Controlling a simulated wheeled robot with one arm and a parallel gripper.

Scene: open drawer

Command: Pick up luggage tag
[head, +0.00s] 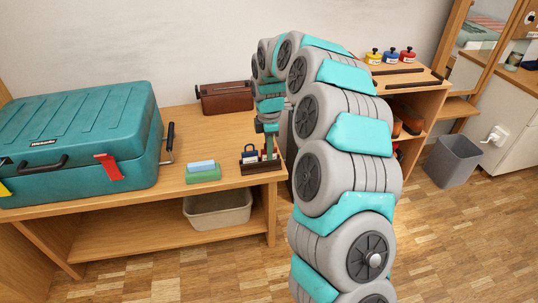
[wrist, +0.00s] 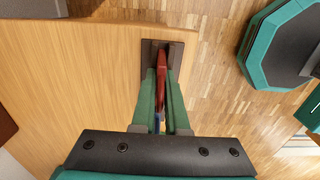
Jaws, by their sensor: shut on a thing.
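My gripper (head: 270,148) reaches down over a small dark brown tray (head: 262,169) at the right end of the wooden table. In the wrist view my gripper (wrist: 161,72) has its two green fingers shut on a thin red piece, which appears to be a luggage tag (wrist: 162,78), seen edge-on. The tray (wrist: 148,51) lies beneath the fingertips; I cannot tell whether the red tag still touches it. A blue tag (head: 249,151) stands upright in the tray's left part, with white pieces beside it. The fingers hide part of the tray.
A teal suitcase (head: 75,140) with a red strip (head: 109,167) stands on the left of the table (head: 205,128). A green-and-blue block (head: 202,172) lies left of the tray. A brown case (head: 224,97) is behind. A grey bin (head: 453,160) stands on the floor at right.

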